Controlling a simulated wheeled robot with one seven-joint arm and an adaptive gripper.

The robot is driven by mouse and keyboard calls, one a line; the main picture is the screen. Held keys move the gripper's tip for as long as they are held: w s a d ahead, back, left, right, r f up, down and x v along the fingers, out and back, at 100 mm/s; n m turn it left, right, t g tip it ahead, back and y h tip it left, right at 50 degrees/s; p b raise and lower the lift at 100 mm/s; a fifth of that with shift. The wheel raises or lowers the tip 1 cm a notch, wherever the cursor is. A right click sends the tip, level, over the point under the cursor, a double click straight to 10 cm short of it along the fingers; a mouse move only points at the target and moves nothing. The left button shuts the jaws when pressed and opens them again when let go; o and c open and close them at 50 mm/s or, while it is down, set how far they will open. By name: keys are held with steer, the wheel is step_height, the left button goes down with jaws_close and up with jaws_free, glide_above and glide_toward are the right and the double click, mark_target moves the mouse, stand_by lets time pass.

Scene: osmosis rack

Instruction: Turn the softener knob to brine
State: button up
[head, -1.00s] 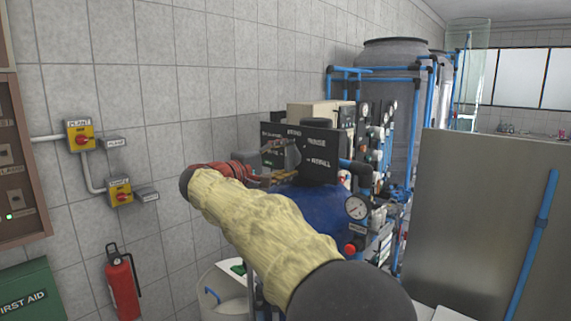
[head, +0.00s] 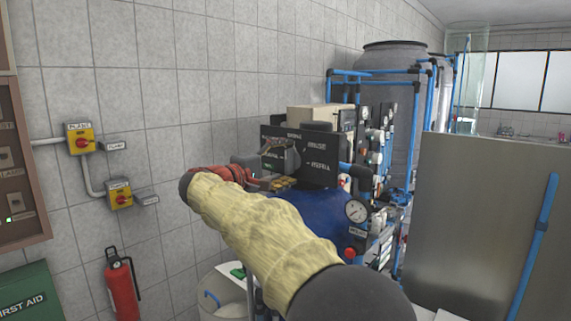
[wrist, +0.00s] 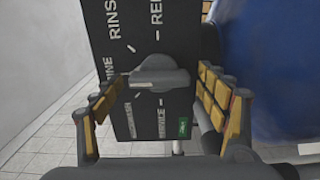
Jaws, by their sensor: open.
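The softener knob (wrist: 160,78) is grey with a raised bar lying roughly across the wrist view. It sits on a black panel (wrist: 183,30) with labels around it. RINSE and a label starting RE stand above the knob, one ending in INE at left, and BACKWASH and SERVICE below. A pale mark shows near the bar's left end. My gripper (wrist: 163,97) is open, with yellow-padded fingers on either side of the knob; contact cannot be told. In the head view, the panel (head: 322,172) stands beyond my arm, and my gripper (head: 280,165) is in front of it, partly unclear.
A blue tank (head: 305,207) is below the panel, and it fills the right of the wrist view. A pressure gauge (head: 356,211) and blue pipes stand to the right. The tiled wall (head: 180,60) is close on the left. A large metal sheet (head: 475,220) stands at right.

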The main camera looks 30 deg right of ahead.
steer(key=v, duration=1.2)
step_height(320, 180, down, 13)
steer(key=a+n+y, duration=0.2)
steer(key=y, duration=0.3)
steer(key=s+a+f+g+y, duration=0.1)
steer(key=s+a+f+y, duration=0.15)
steer(key=s+f, duration=0.55)
steer(key=s+a+f+m+y, duration=0.1)
steer(key=s+f+m+y, duration=0.1)
steer(key=s, duration=0.7)
steer(key=s+a+f+m+y, duration=0.1)
steer(key=s+f+y, duration=0.3)
steer(key=s, duration=0.4)
steer(key=s+a+f+m+y, duration=0.2)
steer(key=s+f, duration=0.3)
steer(key=s, duration=0.4)
steer(key=shift+s+f+m+y, duration=0.35)
steer(key=shift+m+y, duration=0.15)
steer(key=shift+y, duration=0.25)
